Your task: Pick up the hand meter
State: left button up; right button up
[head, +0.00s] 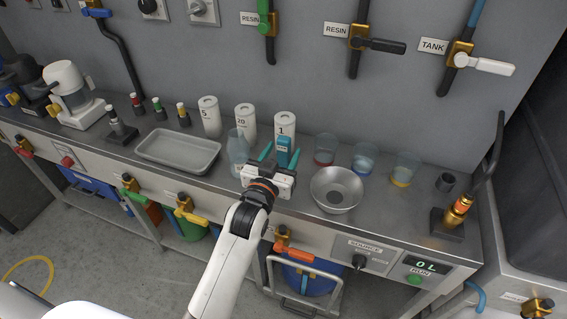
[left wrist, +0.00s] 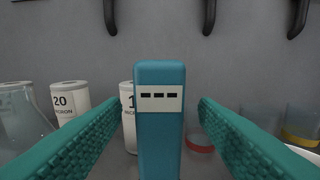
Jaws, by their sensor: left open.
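The hand meter (head: 283,148) is a teal upright block with a small pale display. In the left wrist view the hand meter (left wrist: 160,130) stands between the two teal fingers, with a gap on each side. My left gripper (head: 280,152) is open around it, reaching over the bench from the front. The wrist view shows the same gripper (left wrist: 160,118) with fingers apart and not touching the meter. The meter's base is out of the wrist view and partly hidden by my gripper in the head view. My right gripper is not in view.
White numbered canisters (head: 245,118) stand behind and left of the meter. A clear flask (head: 238,148) is close on the left, a metal bowl (head: 336,189) close on the right. Coloured beakers (head: 364,158) stand farther right. A grey tray (head: 178,151) lies left on the bench.

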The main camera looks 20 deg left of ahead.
pick_arm(q)
jog(key=w, duration=0.2)
jog(key=shift+w+f, duration=0.1)
jog(key=shift+w, duration=0.75)
jog(key=c, duration=1.1)
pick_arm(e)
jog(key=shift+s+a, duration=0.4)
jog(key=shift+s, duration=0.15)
